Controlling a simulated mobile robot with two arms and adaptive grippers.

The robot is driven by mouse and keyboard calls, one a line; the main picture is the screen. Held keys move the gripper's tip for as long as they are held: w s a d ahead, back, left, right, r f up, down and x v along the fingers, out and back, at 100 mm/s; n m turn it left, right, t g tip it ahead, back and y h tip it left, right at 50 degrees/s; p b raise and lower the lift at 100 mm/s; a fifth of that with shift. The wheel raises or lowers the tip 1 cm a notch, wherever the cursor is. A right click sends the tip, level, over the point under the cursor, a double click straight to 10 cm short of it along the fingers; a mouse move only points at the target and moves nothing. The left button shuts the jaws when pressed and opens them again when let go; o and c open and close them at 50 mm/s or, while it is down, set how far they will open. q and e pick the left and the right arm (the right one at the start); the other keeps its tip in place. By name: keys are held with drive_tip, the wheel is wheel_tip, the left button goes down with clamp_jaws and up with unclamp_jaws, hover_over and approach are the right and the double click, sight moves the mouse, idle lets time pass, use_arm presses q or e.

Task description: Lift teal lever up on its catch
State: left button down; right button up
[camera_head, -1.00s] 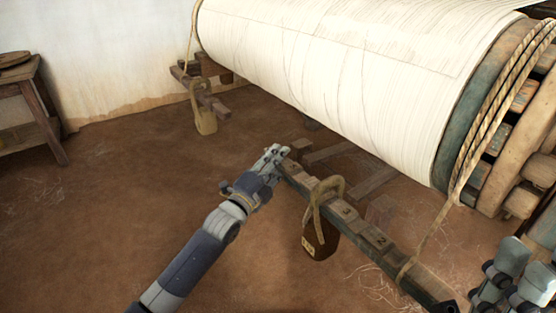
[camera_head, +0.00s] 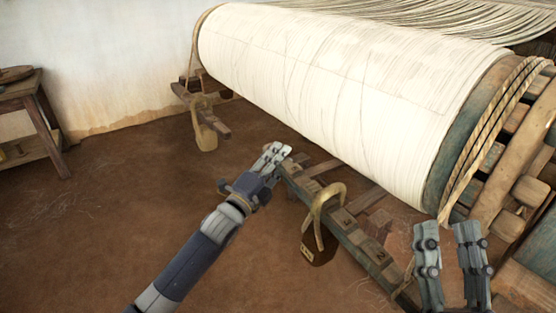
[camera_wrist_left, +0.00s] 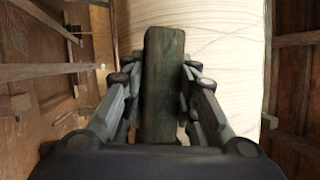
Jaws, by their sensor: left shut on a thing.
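The teal lever (camera_head: 356,232) is a long, worn wooden bar with numbered notches, running from the middle of the head view down to the right under the big warp roll. My left gripper (camera_head: 278,156) is shut on its far end. The left wrist view shows the bar end (camera_wrist_left: 163,85) between the fingers. A rope loop (camera_head: 329,193) hangs over the bar with a dark tagged weight (camera_head: 322,256), partly hidden. My right gripper (camera_head: 448,232) is open and empty, with its fingers apart, near the bar's lower right end. I cannot make out the catch.
The white warp roll (camera_head: 330,90) lies above and behind the bar, with a wooden end wheel and wound rope (camera_head: 495,130) at right. A second weight (camera_head: 205,136) hangs at the back left. A wooden table (camera_head: 38,110) stands far left.

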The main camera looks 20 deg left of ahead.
use_arm(q)
drive_tip(key=shift+f, duration=0.45)
drive_tip(key=c, duration=1.2)
unclamp_jaws()
drive_tip(key=shift+a, duration=0.1)
drive_tip(key=shift+c, duration=0.2)
drive_tip(key=shift+r, duration=0.1)
drive_tip(key=shift+s, duration=0.15)
drive_tip(key=v, duration=1.1)
drive_tip(key=shift+s, duration=0.4)
drive_tip(key=shift+a, duration=0.1)
